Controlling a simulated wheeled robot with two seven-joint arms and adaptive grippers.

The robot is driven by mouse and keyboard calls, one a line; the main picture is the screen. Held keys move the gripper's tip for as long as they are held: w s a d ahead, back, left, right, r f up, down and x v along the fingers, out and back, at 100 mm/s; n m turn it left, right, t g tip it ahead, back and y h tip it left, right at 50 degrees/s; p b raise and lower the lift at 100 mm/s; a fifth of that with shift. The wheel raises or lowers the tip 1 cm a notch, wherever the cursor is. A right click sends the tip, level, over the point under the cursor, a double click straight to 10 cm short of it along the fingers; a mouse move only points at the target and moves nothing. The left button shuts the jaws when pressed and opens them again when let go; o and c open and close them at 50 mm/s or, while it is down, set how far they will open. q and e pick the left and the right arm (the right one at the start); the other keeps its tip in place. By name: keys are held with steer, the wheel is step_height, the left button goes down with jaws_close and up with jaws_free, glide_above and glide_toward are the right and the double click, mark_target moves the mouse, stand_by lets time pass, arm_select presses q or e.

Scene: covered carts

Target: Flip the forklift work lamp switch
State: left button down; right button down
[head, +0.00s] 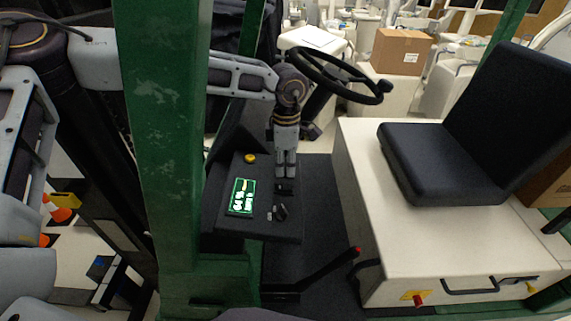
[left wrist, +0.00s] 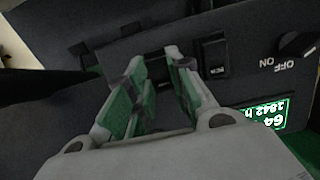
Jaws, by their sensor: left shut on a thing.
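The dark control panel (head: 258,225) is left of the steering column in the head view. A black rocker switch (left wrist: 215,55) shows on it in the left wrist view, just right of my left gripper's right finger. A dark switch (head: 284,188) also shows just below the fingertips in the head view. Which one is the lamp switch I cannot tell. My left gripper (head: 286,174) points down at the panel. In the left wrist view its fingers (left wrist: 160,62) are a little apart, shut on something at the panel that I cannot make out. My right gripper is out of view.
An ON/OFF knob (left wrist: 298,44), a lit green display (head: 241,197) and a yellow button (head: 250,158) are on the panel. A green post (head: 165,130) stands left. The steering wheel (head: 340,75) and black seat (head: 440,160) are right. A red-tipped lever (head: 325,270) is below.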

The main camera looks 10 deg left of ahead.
arm_select(q)
steer(key=shift+d+y, duration=0.1)
steer(key=shift+y, duration=0.2)
steer(key=shift+w+d+f+g+y+b, duration=0.1)
steer(key=shift+d+g+y+b, duration=0.15)
steer(key=shift+y, duration=0.55)
steer(key=shift+w+d+f+g+y+b, duration=0.15)
steer(key=shift+y+b, duration=0.15)
steer(key=shift+y, duration=0.5)
steer(key=shift+s+r, duration=0.1)
steer(key=shift+r, duration=0.05)
steer(key=c, duration=1.3)
jaws_free()
steer(key=shift+v, duration=6)
steer(key=shift+d, duration=0.1)
